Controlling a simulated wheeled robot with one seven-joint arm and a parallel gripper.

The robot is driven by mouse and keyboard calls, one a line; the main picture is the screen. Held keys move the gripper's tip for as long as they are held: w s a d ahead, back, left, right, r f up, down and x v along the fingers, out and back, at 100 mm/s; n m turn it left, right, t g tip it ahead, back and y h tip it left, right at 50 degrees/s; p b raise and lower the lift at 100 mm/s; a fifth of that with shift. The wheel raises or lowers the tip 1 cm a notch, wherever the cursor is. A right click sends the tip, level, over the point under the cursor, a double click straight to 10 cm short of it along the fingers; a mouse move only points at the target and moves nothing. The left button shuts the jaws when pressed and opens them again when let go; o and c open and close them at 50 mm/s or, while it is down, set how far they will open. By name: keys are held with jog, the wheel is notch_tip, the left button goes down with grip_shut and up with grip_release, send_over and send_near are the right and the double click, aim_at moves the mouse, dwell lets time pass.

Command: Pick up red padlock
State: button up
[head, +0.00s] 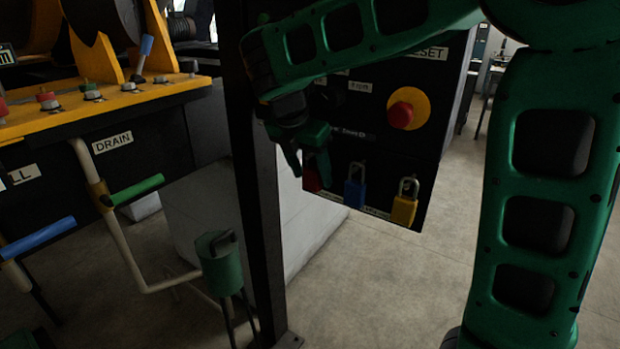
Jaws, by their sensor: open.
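The red padlock (312,180) is at the left end of a row of padlocks low on the black control panel (345,148). Only a part of its red body shows; my gripper covers the rest. My gripper (309,178) is open, with its green fingers pointing down at the red padlock. One finger is left of the padlock and the other overlaps it in the picture. I cannot tell whether they touch it.
A blue padlock (355,186) and a yellow padlock (405,203) stand to the right of the red one. A red emergency button (401,115) on a yellow disc sits above. A dark post (262,220) stands close left of my gripper. Open floor (400,285) lies below right.

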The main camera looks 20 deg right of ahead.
jog(key=shift+f, duration=0.2)
jog(key=c, duration=1.3)
jog(key=shift+r, duration=0.2)
jog(key=shift+r, duration=0.6)
jog(key=s+a, duration=0.3)
jog(key=a, duration=0.2)
jog(key=s+a, duration=0.3)
jog(key=a, duration=0.2)
jog(key=s+a, duration=0.4)
jog(key=a, duration=0.1)
